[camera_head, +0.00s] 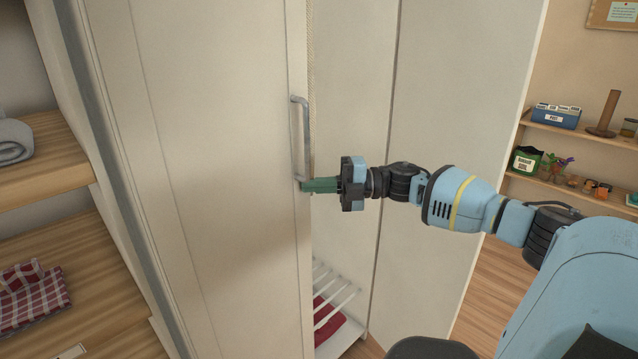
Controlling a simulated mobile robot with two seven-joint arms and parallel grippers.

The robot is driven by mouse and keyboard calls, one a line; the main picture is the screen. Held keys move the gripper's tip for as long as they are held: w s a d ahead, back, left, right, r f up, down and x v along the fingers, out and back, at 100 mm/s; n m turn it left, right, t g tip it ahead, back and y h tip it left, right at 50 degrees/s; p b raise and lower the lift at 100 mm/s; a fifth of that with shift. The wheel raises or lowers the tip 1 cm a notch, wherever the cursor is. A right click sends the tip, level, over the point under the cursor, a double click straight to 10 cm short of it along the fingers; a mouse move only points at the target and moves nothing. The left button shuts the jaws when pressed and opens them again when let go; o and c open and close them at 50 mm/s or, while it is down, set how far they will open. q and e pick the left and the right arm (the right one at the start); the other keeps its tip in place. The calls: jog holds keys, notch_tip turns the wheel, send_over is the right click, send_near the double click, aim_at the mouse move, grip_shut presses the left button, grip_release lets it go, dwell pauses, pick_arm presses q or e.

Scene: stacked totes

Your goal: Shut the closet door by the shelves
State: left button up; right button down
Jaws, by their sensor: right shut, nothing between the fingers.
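A cream closet door (215,150) with a metal bar handle (305,130) near its right edge fills the left-centre of the head view. It stands ajar, with a gap to the right of its edge showing part of the closet's inside. My right gripper (306,186) has its green fingers shut and empty at the lower end of the handle. The fingertips overlap the handle and door edge in the picture; I cannot tell whether they touch. My left gripper is not in view.
A white slatted rack (335,305) and red cloth (328,318) show low in the gap. A large cream panel (460,120) stands to the right. Wooden shelves (45,185) with folded cloths are at left; wall shelves (575,130) with small items are at right.

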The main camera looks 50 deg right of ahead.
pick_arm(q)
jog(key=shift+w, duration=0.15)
pick_arm(e)
jog(key=shift+w+d+r+t, duration=0.3)
jog(key=shift+d+r, duration=0.15)
jog(key=shift+r, duration=0.15)
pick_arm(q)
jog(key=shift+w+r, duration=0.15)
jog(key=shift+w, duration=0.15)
pick_arm(e)
jog(key=shift+s+d+f, duration=0.15)
pick_arm(q)
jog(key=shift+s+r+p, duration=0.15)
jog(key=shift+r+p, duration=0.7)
jog(key=shift+p, duration=0.55)
pick_arm(e)
jog(key=v, duration=0.7)
jog(key=shift+s+a+f, duration=0.25)
jog(key=shift+s+f, duration=0.05)
jog(key=shift+s, duration=0.15)
